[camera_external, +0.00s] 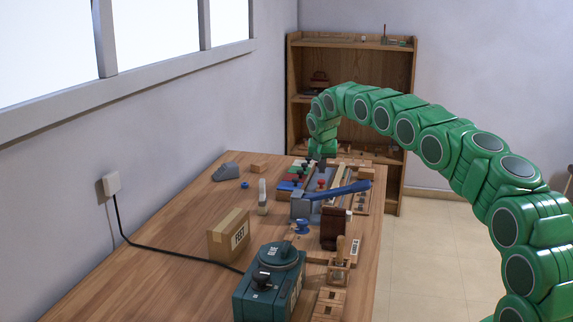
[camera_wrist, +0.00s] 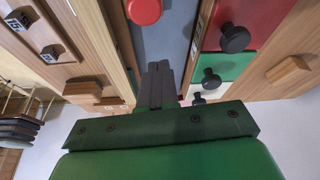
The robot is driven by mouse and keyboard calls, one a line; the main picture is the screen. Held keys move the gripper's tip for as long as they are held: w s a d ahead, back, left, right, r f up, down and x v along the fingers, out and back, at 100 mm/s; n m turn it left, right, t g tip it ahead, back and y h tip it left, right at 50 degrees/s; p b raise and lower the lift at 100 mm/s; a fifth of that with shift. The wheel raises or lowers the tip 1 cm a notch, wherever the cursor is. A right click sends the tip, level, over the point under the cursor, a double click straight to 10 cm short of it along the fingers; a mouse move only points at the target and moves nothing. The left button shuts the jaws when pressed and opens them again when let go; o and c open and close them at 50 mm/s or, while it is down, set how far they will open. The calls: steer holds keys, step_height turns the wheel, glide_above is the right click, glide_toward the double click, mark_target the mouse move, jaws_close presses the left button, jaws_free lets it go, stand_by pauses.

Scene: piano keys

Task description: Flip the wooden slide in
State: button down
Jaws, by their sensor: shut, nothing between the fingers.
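My gripper (camera_wrist: 158,82) is shut and empty; its dark fingers are together over a blue-grey strip in the wrist view. In the external view my gripper (camera_external: 320,158) points down at the far end of the coloured panels, its tips partly hidden. A wooden board (camera_wrist: 60,40) with a small raised wooden block (camera_wrist: 82,91) lies left of the fingers in the wrist view. Another wooden block (camera_wrist: 289,71) sits at the right, on bare wood. I cannot tell which wooden piece is the slide. The fingers look apart from both blocks.
Red (camera_wrist: 262,18) and green (camera_wrist: 228,70) panels with black knobs lie right of the fingers. A red knob (camera_wrist: 145,10) stands on the strip.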

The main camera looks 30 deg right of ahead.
steer(key=shift+s+a+f, duration=0.1)
steer(key=shift+s+a, duration=0.45)
steer(key=shift+s, duration=0.2)
steer(key=shift+s+a+f, duration=0.1)
steer(key=shift+s+a, duration=0.4)
steer(key=shift+s, duration=0.25)
steer(key=shift+a, duration=0.1)
steer(key=shift+s+a, duration=2.65)
steer(key=shift+s, duration=0.05)
steer(key=shift+a+f, duration=0.1)
steer(key=shift+f, duration=0.05)
